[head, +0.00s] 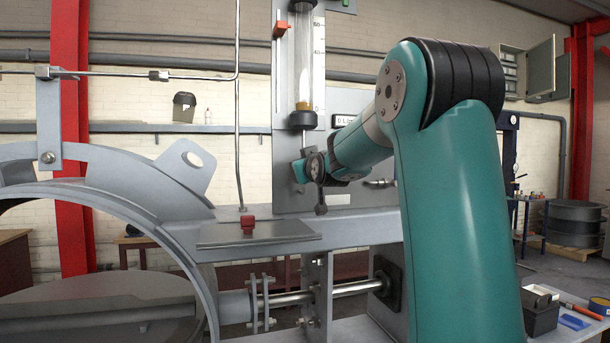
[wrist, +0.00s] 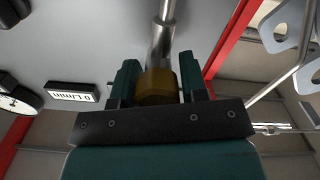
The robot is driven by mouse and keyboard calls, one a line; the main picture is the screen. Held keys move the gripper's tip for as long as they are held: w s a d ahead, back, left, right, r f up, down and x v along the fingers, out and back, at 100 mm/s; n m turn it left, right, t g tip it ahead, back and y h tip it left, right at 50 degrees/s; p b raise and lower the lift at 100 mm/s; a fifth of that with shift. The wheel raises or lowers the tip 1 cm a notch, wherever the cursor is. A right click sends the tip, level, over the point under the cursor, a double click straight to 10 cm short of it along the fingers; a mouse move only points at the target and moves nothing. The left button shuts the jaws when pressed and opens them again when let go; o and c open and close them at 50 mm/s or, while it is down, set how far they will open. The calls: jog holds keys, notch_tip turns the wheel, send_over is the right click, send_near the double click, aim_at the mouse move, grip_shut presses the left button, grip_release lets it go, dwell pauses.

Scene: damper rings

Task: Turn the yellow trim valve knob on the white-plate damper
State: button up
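The yellow knob (wrist: 157,86) shows dull amber in the wrist view, on the end of a metal stem. It sits between the two teal fingers of my gripper (wrist: 160,84), close to both. I cannot tell whether the fingers press on it or stand slightly apart. In the head view my gripper (head: 310,168) is in front of the pale panel (head: 345,88), below the clear gauge tube, and I cannot make out the knob there.
The gauge tube (head: 304,60) stands just above my gripper. A large grey ring (head: 120,190) fills the left. A round dial (wrist: 14,105) is at the wrist view's left edge.

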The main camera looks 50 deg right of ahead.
jog(key=o, duration=0.3)
jog(key=shift+s, duration=0.15)
jog(key=shift+b+v, duration=0.7)
jog(key=shift+v, duration=0.2)
jog(key=shift+a, duration=0.15)
jog(key=b+v, duration=0.3)
jog(key=v, duration=0.3)
jog(key=shift+b, duration=0.35)
